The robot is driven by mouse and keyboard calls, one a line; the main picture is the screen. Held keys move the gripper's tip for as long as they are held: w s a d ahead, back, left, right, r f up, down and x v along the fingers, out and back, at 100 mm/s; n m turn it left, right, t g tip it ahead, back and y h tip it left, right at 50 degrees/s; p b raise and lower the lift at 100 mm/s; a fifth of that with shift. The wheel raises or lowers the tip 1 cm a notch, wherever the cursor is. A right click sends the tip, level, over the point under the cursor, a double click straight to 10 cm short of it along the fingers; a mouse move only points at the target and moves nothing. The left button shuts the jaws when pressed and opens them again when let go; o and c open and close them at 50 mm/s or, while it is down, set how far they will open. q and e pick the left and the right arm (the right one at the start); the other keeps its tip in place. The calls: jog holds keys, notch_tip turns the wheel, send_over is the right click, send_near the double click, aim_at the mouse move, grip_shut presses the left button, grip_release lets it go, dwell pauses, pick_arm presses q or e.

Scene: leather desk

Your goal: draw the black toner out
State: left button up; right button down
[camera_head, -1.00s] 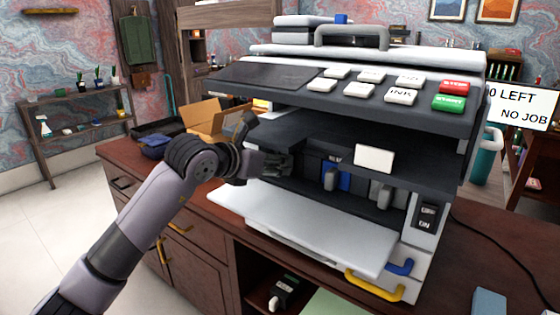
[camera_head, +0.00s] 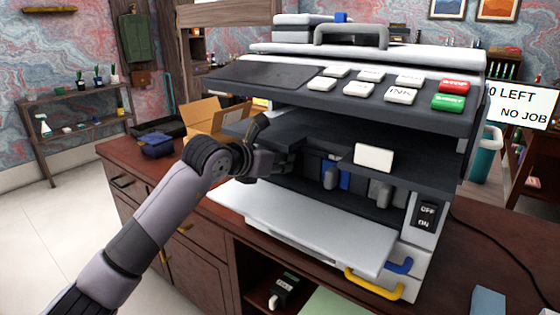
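The printer (camera_head: 300,88) stands on the desk with its front open. Inside its dark bay is a row of toner cartridges with grey handles (camera_head: 330,178) and a blue part (camera_head: 345,177). I cannot tell for sure which cartridge is the black toner; small lettering there is unreadable. My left gripper (camera_head: 290,158) reaches into the left of the bay, left of the nearer grey handle. Its dark fingers blend into the shadow, so their opening and any contact are unclear. My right gripper is not in view.
A pale tray (camera_head: 300,222) sticks out below the bay. A shelf with a white tab (camera_head: 373,157) hangs above the cartridges. An open cardboard box (camera_head: 205,120) and a blue item (camera_head: 157,146) are on the desk's left. A dark cartridge-like item (camera_head: 285,288) is in the cubby below.

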pick_arm(q)
grip_shut()
jog(key=shift+o, duration=0.2)
grip_release()
grip_shut()
